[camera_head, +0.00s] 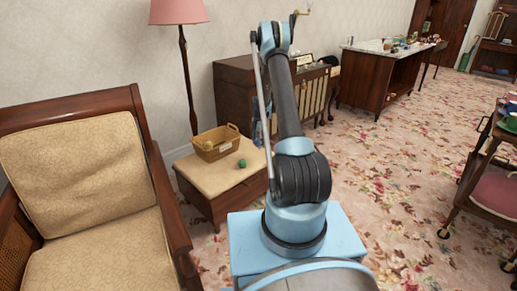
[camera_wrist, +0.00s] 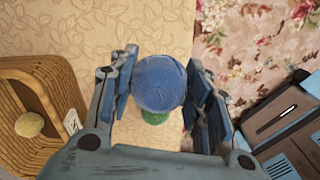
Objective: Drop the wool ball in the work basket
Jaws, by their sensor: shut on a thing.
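My gripper (camera_wrist: 160,72) is shut on a blue wool ball (camera_wrist: 159,84) with a fine woven texture. The ball sits between the two fingers, above a cream patterned bench top. The wicker work basket (camera_wrist: 68,95) is to the left of my gripper in the wrist view, apart from it, with a pale yellow ball (camera_wrist: 29,124) inside. In the head view the basket (camera_head: 228,149) stands on the cushioned bench (camera_head: 203,177). My arm largely hides the gripper there.
A green ball (camera_head: 242,163) lies on the bench beside the basket; it shows partly behind the blue ball in the wrist view (camera_wrist: 155,118). An armchair (camera_head: 75,160) stands at the left, a floor lamp (camera_head: 186,70) behind the bench, and a wooden cabinet (camera_head: 232,88) farther back.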

